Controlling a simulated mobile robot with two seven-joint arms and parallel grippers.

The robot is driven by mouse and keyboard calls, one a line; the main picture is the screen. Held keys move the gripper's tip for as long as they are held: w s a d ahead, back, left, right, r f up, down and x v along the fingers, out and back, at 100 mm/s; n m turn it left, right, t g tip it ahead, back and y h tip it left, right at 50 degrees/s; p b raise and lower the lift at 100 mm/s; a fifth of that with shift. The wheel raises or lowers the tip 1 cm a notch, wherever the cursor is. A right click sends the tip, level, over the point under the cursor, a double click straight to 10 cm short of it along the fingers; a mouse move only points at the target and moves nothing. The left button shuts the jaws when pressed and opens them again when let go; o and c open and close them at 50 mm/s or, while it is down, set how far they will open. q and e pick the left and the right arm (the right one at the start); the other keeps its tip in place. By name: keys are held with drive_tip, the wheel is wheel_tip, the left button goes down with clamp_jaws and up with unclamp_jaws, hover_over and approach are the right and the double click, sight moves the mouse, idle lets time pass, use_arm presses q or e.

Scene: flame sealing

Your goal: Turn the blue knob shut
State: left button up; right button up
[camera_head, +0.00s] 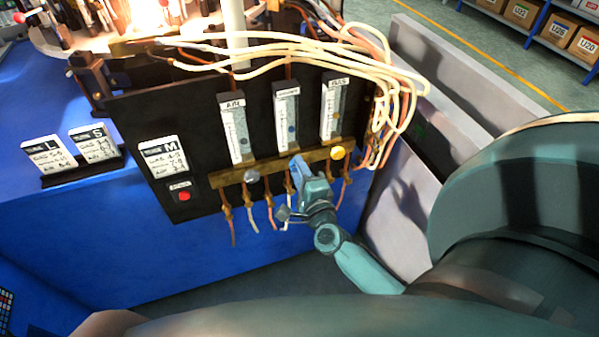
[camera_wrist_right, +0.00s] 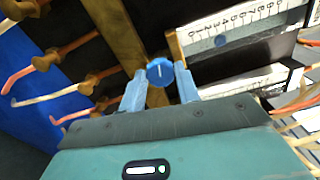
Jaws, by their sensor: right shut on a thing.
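The blue knob (camera_wrist_right: 160,72) sits on the brass bar, with a pale line on its face. My right gripper (camera_wrist_right: 160,88) is shut on it, with one finger on each side in the right wrist view. In the head view my right gripper (camera_head: 299,172) is at the middle of the brass bar (camera_head: 270,166) and hides most of the knob. A grey knob (camera_head: 251,176) is to its left and a yellow knob (camera_head: 338,153) to its right. Above the bar stand three flow meters, the middle one (camera_head: 286,112) over my gripper. My left gripper does not show.
Cream and orange hoses (camera_head: 380,95) loop over and beside the black panel (camera_head: 185,110). Brass fittings and hoses hang below the bar near my gripper. A red button (camera_head: 184,196) and label cards (camera_head: 95,141) are at the left.

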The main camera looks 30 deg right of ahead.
idle(0.5)
drive_tip(key=o, duration=1)
drive_tip(key=shift+s, duration=0.1)
drive_tip(key=b+v, duration=0.1)
drive_tip(key=v, duration=1.2)
